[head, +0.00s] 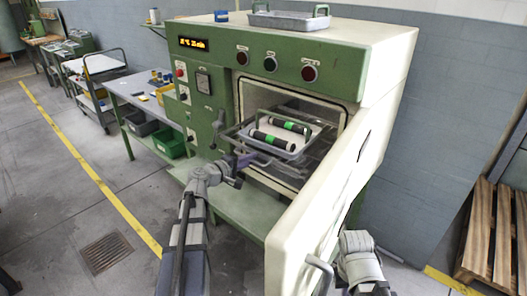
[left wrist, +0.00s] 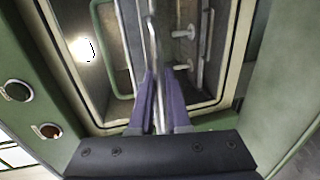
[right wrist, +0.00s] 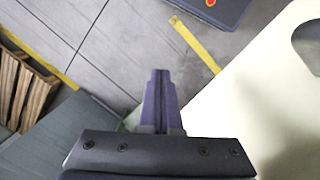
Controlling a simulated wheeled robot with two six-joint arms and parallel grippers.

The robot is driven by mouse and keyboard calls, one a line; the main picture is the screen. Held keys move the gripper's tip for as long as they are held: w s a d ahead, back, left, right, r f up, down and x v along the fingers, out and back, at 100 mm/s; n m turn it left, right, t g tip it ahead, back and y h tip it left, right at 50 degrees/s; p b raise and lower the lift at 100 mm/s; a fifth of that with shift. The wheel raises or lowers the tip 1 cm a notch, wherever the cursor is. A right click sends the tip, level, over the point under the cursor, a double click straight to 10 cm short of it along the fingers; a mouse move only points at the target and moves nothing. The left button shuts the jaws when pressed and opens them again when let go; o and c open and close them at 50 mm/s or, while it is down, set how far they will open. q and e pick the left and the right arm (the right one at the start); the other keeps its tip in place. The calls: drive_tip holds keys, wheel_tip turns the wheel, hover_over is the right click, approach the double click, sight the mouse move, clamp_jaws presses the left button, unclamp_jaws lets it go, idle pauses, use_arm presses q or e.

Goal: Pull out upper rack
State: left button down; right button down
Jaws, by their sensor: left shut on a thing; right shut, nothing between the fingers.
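The upper rack (head: 232,133) is a metal wire frame in the green oven's open chamber and juts out at the front. It bears a shallow tray (head: 285,152) with two black rolls with green bands (head: 275,133). My left gripper (head: 246,160) is at the rack's front left. In the left wrist view, its purple fingers (left wrist: 157,105) are shut on a thin metal bar of the rack (left wrist: 155,45). My right gripper (right wrist: 158,95) is shut and empty beside the pale oven door. In the head view only my right wrist shows, near the door's lower end.
The open oven door (head: 330,185) stands out to the front right, with a handle (head: 318,270) near its lower end. A green ledge (head: 235,200) lies below the chamber. A side table (head: 150,105) stands left, a wooden pallet (head: 490,240) right. The floor at left front is clear.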

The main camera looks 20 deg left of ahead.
use_arm(q)
drive_tip(key=f+v, duration=0.1)
drive_tip(key=v, duration=0.5)
drive_tip(key=shift+s, duration=0.4)
drive_tip(key=shift+a+f, duration=0.15)
drive_tip(key=c, duration=0.9)
unclamp_jaws()
drive_tip(key=shift+p+v, duration=0.8)
drive_tip(key=shift+v, duration=3.1)
